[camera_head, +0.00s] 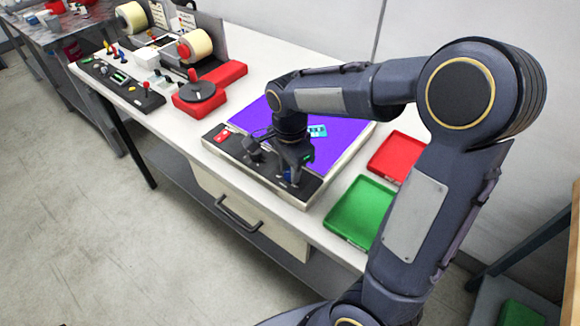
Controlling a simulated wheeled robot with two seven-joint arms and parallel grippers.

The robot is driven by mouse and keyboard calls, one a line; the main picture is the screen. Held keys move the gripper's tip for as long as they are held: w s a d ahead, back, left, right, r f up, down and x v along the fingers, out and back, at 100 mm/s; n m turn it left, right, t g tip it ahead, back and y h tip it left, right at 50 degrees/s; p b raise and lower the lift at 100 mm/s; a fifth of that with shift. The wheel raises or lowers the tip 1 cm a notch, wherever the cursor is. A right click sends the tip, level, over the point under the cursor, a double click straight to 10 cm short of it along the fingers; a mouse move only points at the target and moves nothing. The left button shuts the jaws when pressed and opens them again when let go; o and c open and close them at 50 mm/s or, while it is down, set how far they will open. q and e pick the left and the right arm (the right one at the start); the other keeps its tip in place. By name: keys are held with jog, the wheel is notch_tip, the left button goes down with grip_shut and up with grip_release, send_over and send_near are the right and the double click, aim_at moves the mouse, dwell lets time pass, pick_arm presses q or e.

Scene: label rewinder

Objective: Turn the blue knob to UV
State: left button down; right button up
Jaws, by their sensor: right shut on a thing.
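The blue knob (290,175) is a small spot of blue on the black front panel of the light box, mostly hidden by my right gripper (289,172). My right gripper comes down from above, shut on the knob. The lettering around the knob is too small to read. The light box (330,180) has a lit violet-blue top, partly covered by my right arm. My left gripper is not in view.
A red tray (392,157) and a green tray (361,210) stand right of the light box. A label rewinder with rolls (195,46), a red-based turntable (199,95) and a black control panel (120,82) are at the left. A blue-and-white card (317,131) lies on the lit top.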

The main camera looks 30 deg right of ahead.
jog(key=shift+m, duration=1)
jog(key=o, duration=1)
jog(key=shift+r, duration=0.1)
notch_tip(320, 180, up, 8)
jog(key=shift+f, duration=0.15)
